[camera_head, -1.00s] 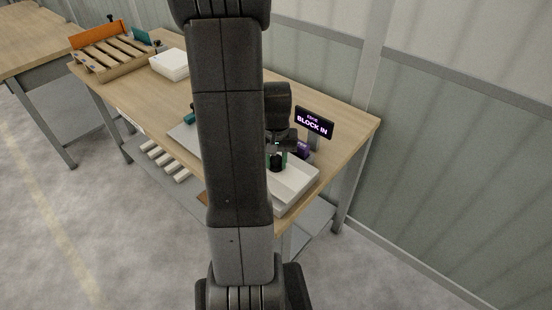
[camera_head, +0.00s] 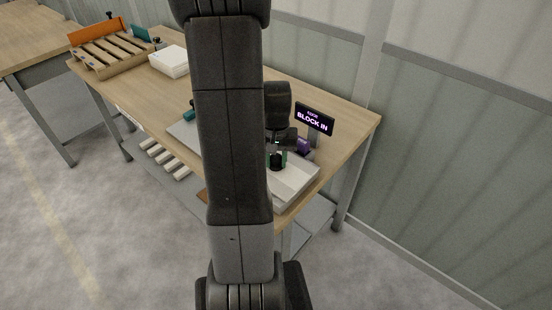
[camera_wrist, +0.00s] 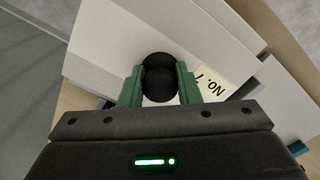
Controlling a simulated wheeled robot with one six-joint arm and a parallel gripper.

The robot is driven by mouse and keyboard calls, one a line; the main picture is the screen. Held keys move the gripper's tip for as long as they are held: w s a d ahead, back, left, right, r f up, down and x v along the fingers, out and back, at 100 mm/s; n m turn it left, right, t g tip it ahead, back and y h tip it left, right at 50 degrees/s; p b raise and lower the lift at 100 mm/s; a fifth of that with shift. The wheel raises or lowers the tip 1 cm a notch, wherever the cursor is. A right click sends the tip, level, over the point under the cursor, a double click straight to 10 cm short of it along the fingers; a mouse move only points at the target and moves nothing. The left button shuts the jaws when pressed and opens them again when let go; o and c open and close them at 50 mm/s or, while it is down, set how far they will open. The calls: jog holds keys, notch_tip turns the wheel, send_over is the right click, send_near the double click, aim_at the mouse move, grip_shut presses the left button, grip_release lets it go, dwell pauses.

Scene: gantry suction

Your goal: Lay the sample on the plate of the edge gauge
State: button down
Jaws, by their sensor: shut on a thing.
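The edge gauge (camera_head: 298,184) is a low pale block at the near right end of the wooden bench. Its dark display (camera_head: 315,121) on a post reads "EDGE BLOCK IN". My gripper (camera_head: 278,160) is over the gauge, pointing down. In the wrist view my gripper (camera_wrist: 158,72) has its green fingers shut on a black rounded knob-like piece (camera_wrist: 158,88). I cannot tell whether the piece touches the plate, or where the sample's edges lie.
A grey flat panel (camera_head: 184,134) and a teal item (camera_head: 188,114) are left of my arm. A white box (camera_head: 169,62) and a wooden slatted rack (camera_head: 112,55) stand farther left. The bench (camera_head: 130,84) between is clear. A corrugated wall (camera_head: 460,150) is behind. My arm hides the middle.

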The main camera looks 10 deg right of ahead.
jog(key=shift+f, duration=0.25)
jog(key=c, duration=1)
grip_release()
jog(key=shift+r, duration=0.15)
notch_tip(320, 180, up, 14)
jog(key=shift+f+b, duration=0.2)
jog(key=shift+b, duration=0.2)
notch_tip(320, 180, down, 14)
jog(key=shift+r+p, duration=0.15)
jog(key=shift+p, duration=0.15)
jog(key=shift+r, duration=0.15)
